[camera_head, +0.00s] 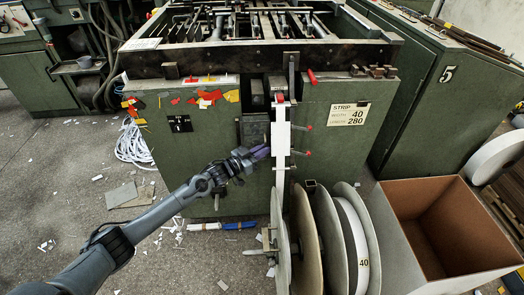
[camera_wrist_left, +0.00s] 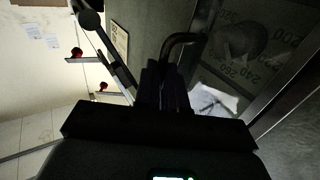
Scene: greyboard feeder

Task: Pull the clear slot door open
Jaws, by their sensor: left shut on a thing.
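The clear slot door shows in the left wrist view as a see-through pane (camera_wrist_left: 235,45) at upper right, with numbers and a rounded shape dimly visible through it. A dark bent handle (camera_wrist_left: 182,40) stands at its left edge. My left gripper (camera_wrist_left: 165,88) is shut on the handle, though dark shadow hides the exact contact. In the head view my left gripper (camera_head: 262,152) reaches the machine's front at the small dark slot area (camera_head: 254,128), left of the white vertical strip (camera_head: 281,135). I cannot tell there how far the door is open. My right gripper is out of view.
The green machine (camera_head: 200,150) fills the back. Reels (camera_head: 335,240) stand just right of my left arm, and an open cardboard box (camera_head: 400,215) is at far right. Red-tipped levers (camera_head: 305,153) stick out beside the strip. Floor at left is mostly clear with paper scraps.

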